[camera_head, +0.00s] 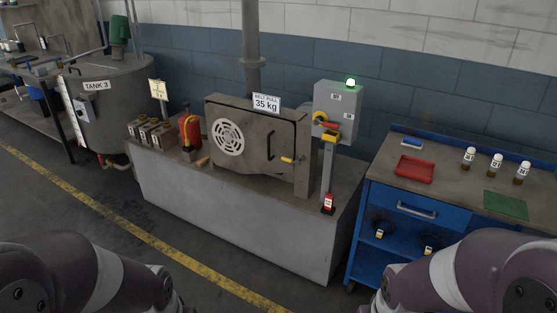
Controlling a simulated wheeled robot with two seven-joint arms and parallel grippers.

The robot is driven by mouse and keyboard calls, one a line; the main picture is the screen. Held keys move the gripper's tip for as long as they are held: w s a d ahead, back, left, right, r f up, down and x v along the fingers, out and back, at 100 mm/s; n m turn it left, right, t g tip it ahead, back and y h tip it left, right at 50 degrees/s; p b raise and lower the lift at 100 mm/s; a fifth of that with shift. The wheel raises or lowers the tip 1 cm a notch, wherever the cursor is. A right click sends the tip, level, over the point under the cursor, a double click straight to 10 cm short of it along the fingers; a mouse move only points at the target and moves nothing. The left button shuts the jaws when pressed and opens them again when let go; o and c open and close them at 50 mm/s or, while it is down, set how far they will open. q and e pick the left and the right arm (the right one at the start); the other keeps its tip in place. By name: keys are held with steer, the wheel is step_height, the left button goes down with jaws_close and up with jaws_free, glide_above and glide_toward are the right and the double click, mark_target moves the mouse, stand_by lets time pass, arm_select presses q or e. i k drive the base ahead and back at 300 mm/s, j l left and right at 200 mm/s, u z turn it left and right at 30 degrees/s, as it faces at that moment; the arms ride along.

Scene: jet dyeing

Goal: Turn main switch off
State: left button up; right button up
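A grey control box (339,111) stands on a post at the right end of a grey plinth. A round yellow and red switch (321,119) is on its left front, with a red and yellow handle below it; I cannot tell which way it points. My left and right arms show only as dark rounded links at the bottom corners. Neither gripper is in view.
A belt-pull machine (254,143) with a round vent and a door stands on the plinth (222,209). A blue workbench (402,209) with a red tray (415,169) and bottles is at right. Tank 3 (112,105) stands at left. Floor before the plinth is clear.

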mark_target(316, 122)
steer(key=i+l, duration=1)
steer(key=i, duration=0.15)
